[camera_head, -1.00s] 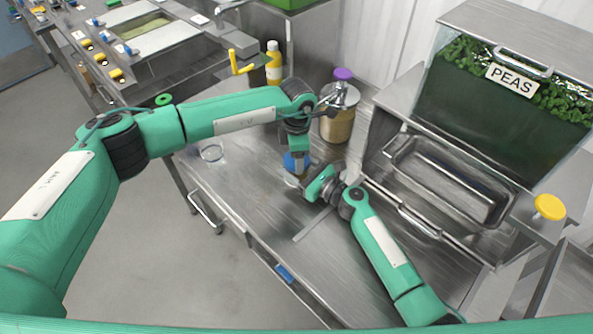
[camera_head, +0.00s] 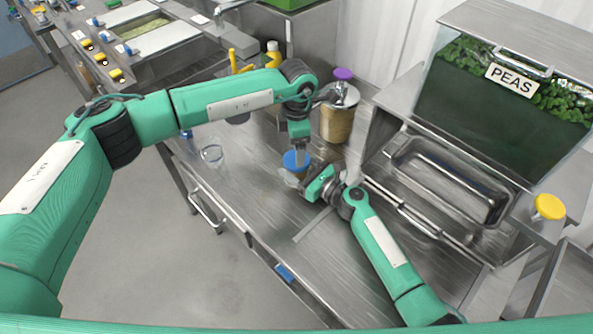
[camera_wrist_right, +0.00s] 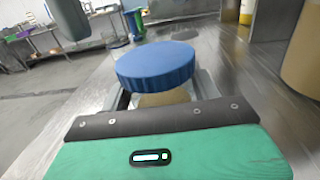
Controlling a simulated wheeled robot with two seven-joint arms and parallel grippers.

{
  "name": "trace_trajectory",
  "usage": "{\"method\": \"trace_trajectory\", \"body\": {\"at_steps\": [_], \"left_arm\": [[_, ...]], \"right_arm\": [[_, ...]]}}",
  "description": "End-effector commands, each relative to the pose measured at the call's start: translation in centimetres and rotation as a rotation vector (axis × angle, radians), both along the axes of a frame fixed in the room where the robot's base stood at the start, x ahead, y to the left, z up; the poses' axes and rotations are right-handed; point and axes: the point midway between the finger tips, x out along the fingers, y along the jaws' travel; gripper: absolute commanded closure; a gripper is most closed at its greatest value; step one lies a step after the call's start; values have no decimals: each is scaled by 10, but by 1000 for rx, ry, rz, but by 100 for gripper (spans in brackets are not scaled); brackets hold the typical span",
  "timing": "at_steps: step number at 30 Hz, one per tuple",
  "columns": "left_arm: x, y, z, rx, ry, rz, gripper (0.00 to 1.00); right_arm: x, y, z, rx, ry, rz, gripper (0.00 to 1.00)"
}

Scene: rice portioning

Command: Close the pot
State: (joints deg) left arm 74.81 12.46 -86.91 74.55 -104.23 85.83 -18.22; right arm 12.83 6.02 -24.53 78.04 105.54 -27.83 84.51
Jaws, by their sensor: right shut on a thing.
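The pot (camera_wrist_right: 163,98) is a small container with pale contents, standing between the fingers of my right gripper (camera_head: 309,180), which is shut on it. A round blue lid (camera_wrist_right: 156,66) covers the pot's top; it also shows in the head view (camera_head: 295,160). Whether the lid is fully seated I cannot tell. My left gripper (camera_head: 301,146) hangs just above and behind the lid, pointing down. No finger touches the lid's top in the right wrist view. Its fingers are too small to tell open from shut.
A jar with a purple knob (camera_head: 337,120) stands behind the grippers. A clear glass bowl (camera_head: 212,154) is to the left on the steel table (camera_head: 250,207). A metal tray (camera_head: 412,180) and the PEAS bin (camera_head: 490,122) stand to the right.

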Motion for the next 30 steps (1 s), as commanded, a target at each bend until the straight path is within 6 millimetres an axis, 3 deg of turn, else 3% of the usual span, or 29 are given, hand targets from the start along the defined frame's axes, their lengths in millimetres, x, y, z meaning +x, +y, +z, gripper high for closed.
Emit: {"method": "trace_trajectory", "body": {"at_steps": [4,6,11,24,30], "left_arm": [[0,0,0,0,1,0,14],[0,0,0,0,1,2,25],[0,-1,4,-1,0,76,25],[0,0,31,-1,1,559,25],[-1,0,34,1,0,620,25]], "right_arm": [[0,0,0,0,0,0,100],[0,0,0,0,0,0,100],[0,0,0,0,0,0,100],[0,0,0,0,0,0,100],[0,0,0,0,0,0,100]]}}
